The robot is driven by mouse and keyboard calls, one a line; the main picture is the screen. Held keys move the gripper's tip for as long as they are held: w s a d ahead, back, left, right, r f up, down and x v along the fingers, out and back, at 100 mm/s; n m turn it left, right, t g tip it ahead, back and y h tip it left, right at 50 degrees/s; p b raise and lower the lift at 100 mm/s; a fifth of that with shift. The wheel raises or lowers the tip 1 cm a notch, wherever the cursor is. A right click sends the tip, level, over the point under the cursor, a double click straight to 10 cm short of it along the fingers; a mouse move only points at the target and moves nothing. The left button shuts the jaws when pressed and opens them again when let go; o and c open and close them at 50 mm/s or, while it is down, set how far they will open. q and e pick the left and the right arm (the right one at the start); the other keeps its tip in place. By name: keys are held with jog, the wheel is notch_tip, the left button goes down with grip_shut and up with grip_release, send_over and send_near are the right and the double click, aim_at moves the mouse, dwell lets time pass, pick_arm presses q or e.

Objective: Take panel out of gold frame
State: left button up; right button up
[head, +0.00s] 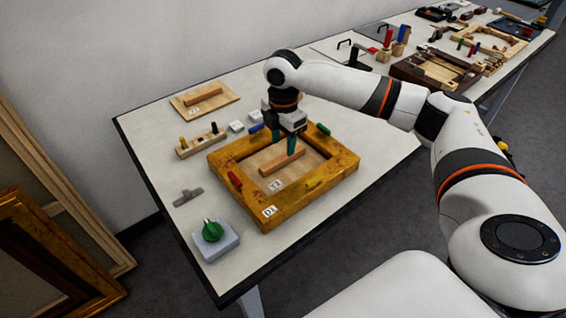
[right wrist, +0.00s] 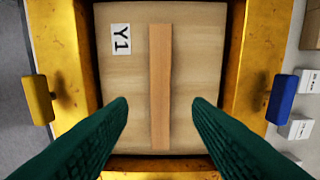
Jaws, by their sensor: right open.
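The gold frame (head: 233,207) lies flat on the white table, with a label on its near corner. The pale wooden panel (head: 257,190) sits inside it; the right wrist view shows its Y1 label and bare face (right wrist: 190,60). A wooden bar handle (head: 282,162) runs across the panel's middle. Coloured turn pieces sit on the frame's sides: red (head: 235,180), blue (head: 256,128), green (head: 323,129) and yellow (head: 314,184). My right gripper (head: 291,147) is open over the panel, its green fingers on either side of the bar. My left gripper is out of view.
Left of the frame lie a peg rack (head: 202,142), a flat grey metal piece (head: 187,196) and a grey box with a green knob (head: 213,232). Another panel with a bar (head: 190,111) lies behind. Tools crowd the far right. Table right of the frame is clear.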

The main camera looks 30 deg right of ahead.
aim_at(283, 157)
jog(key=shift+f+p, duration=0.4)
jog(key=shift+f, duration=2.35)
jog(key=shift+r, duration=0.1)
grip_shut()
